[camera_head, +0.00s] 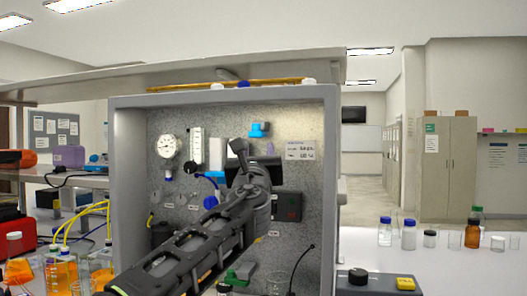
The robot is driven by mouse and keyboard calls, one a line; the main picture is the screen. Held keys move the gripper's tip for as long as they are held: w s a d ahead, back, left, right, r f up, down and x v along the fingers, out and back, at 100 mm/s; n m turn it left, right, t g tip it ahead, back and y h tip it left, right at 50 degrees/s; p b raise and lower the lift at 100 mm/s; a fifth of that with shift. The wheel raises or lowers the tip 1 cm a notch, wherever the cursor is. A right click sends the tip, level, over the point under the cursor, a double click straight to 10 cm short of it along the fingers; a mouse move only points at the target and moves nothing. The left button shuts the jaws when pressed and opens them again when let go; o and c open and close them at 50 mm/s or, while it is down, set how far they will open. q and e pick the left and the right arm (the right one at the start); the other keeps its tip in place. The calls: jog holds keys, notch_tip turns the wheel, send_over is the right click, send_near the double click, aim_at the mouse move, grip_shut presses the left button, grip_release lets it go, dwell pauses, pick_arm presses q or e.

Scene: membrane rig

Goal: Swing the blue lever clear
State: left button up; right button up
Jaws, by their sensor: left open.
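A blue handle (258,130), which looks like the lever, sits high on the speckled back panel of the grey rig box (124,200). My arm hides the lower middle of the panel. My right gripper is out of view.
A round gauge (168,146), a white flow tube (197,146) and a label (300,150) are on the panel. A shelf (190,75) overhangs the box. Bottles (409,234) stand on the bench at right; flasks with orange liquid (60,270) stand at left.

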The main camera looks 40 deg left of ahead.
aim_at(256, 130)
pick_arm(q)
jog(key=shift+s+a+r+m+t, duration=0.1)
jog(key=shift+s+r+m+t, duration=0.1)
jog(key=shift+r, duration=0.3)
jog(key=shift+s+a+r+m+t, duration=0.1)
jog(key=shift+s+r+m, duration=0.1)
jog(key=shift+r, duration=0.25)
jog(key=shift+w, duration=0.15)
jog(key=p+x, duration=0.4)
jog(key=x, duration=0.3)
jog(key=shift+r, duration=0.1)
jog(key=shift+w+a, duration=0.2)
jog(key=shift+a, duration=0.05)
jog(key=shift+c, duration=0.4)
